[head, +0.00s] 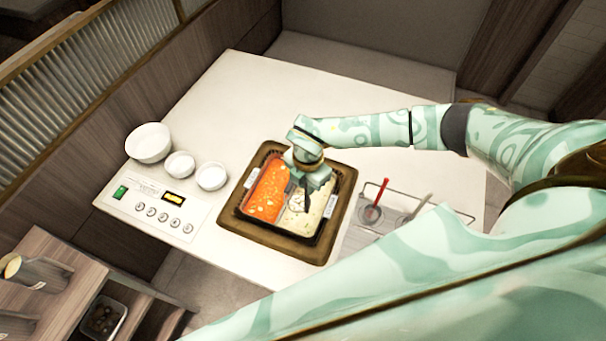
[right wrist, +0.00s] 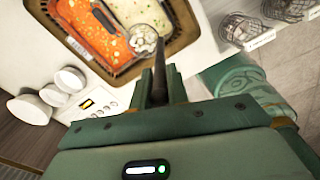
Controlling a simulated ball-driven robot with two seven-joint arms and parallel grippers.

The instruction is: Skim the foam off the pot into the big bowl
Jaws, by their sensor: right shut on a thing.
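The pot (head: 329,226) is divided into an orange-red broth (head: 265,192) and a pale broth (head: 318,208), both dotted with light flecks. My right gripper (head: 310,184) is above the pot, shut on the dark handle of a skimmer (right wrist: 160,85). The skimmer's round head (right wrist: 145,40) is over the pale side by the divider; whether it touches the broth I cannot tell. The big bowl (head: 148,142) stands left of the pot and shows white in the right wrist view (right wrist: 28,108). My left gripper is out of view.
Two smaller white bowls (head: 180,164) (head: 211,177) stand between the big bowl and the pot. A brown surround (head: 240,223) frames the pot. A control panel (head: 160,208) is at front left. A wire rack with a red-handled utensil (head: 372,213) is right of the pot. The back of the table is clear.

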